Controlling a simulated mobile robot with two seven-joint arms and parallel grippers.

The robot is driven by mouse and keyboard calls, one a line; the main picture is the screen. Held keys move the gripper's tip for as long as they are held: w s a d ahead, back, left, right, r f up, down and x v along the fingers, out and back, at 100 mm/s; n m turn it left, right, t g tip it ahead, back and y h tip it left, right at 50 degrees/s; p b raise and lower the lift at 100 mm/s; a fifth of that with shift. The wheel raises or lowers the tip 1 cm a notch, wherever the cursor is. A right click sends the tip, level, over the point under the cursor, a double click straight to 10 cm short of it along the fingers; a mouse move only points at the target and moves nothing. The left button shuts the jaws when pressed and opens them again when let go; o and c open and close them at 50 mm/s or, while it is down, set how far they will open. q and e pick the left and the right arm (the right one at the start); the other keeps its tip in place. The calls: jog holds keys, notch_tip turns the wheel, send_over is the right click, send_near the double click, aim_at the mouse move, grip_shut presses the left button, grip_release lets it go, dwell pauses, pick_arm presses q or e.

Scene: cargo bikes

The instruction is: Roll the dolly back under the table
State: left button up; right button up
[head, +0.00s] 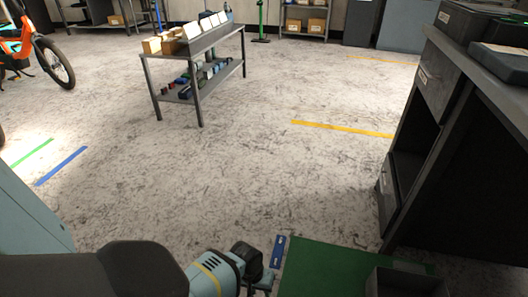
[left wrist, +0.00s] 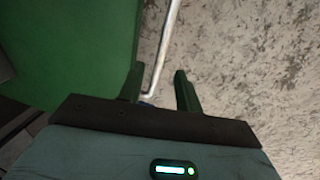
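The dolly shows as a flat green deck (head: 325,268) at the bottom of the head view, with a dark open box (head: 405,282) on it. The deck also fills the upper left of the left wrist view (left wrist: 70,50). The dark table (head: 440,135) stands at the right, just beyond the deck. My left gripper (head: 262,276) is beside the deck's left edge. In the left wrist view its two green fingers (left wrist: 160,88) are apart. A pale metal rod (left wrist: 168,40) runs along the deck edge and bends toward the gap between them; I cannot tell whether either finger touches it. My right gripper is out of view.
The speckled floor (head: 235,175) left of the table is clear. A grey cart (head: 195,75) with boxes stands farther back. A yellow floor line (head: 340,129) lies mid-floor. An orange bike (head: 25,45) is at the far left.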

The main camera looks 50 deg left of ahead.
pick_arm(q)
jog(key=f, duration=0.1)
jog(key=f+b, duration=0.2)
jog(key=f, duration=0.1)
jog(key=shift+w+d, duration=0.15)
jog(key=shift+d, duration=0.15)
jog(key=shift+f, duration=0.15)
jog(key=shift+w, duration=0.1)
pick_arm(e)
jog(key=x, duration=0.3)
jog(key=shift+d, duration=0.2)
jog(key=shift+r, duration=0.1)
pick_arm(q)
jog(key=c, duration=0.7)
grip_shut()
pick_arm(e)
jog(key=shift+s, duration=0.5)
